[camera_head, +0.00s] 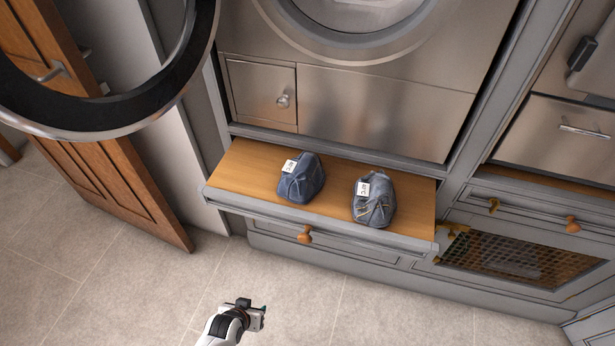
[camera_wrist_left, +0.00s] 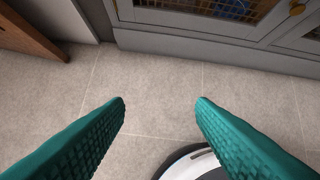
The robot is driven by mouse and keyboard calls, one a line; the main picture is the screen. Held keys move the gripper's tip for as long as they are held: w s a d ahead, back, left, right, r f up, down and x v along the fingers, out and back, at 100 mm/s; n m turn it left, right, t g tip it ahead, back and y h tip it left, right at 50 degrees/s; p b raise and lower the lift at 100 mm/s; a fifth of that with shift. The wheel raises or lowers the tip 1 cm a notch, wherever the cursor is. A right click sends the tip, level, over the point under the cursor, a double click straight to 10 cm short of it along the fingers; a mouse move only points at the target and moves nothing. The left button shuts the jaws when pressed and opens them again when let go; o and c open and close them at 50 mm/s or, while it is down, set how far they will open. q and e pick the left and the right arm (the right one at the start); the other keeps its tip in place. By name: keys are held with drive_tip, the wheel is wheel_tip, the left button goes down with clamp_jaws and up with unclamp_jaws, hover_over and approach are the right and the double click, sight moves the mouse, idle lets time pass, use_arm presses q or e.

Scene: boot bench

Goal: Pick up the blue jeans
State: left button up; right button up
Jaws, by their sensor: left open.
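Two rolled or folded blue denim bundles with white tags lie on a pulled-out wooden shelf (camera_head: 238,178) under the washer. The left bundle (camera_head: 302,181) is darker and plain. The right bundle (camera_head: 374,202) is a greyer blue with yellowish stitching. I cannot tell from the picture which is the blue jeans. My left gripper (camera_head: 262,310) is low over the floor, in front of the shelf and apart from both bundles. In the left wrist view its two teal fingers (camera_wrist_left: 160,102) are spread with only floor between them. My right gripper is not in view.
A front-loading washer (camera_head: 385,105) stands behind the shelf, its round door (camera_head: 150,118) swung open at upper left. A wooden door (camera_head: 120,185) stands open at left. A cabinet with a mesh front (camera_head: 515,258) is at right. The tiled floor (camera_head: 110,285) in front is clear.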

use_arm(q)
drive_tip(key=w+d+r+t+h+b, duration=0.1)
drive_tip(key=w+d+r+t, duration=0.15)
drive_tip(key=w+r, duration=0.4)
drive_tip(key=w+d+r+t+h, duration=0.1)
drive_tip(key=w+d+r, duration=0.25)
drive_tip(key=r, duration=0.55)
drive_tip(key=t+h+b, duration=0.1)
drive_tip(key=t+h, duration=0.1)
drive_tip(key=t, duration=0.1)
approach(302, 170)
wheel_tip(302, 170, down, 2)
drive_tip(key=a, duration=0.1)
drive_tip(key=shift+m, duration=0.5)
drive_tip(key=x, duration=0.5)
drive_tip(key=shift+w+d+r, duration=0.15)
drive_tip(key=shift+w+d, duration=0.1)
drive_tip(key=shift+d, duration=0.05)
drive_tip(key=shift+b+x, duration=0.4)
drive_tip(key=shift+x, duration=2.6)
drive_tip(key=shift+r, duration=0.15)
drive_tip(key=c, duration=0.9)
drive_tip(key=shift+r, duration=0.1)
clamp_jaws()
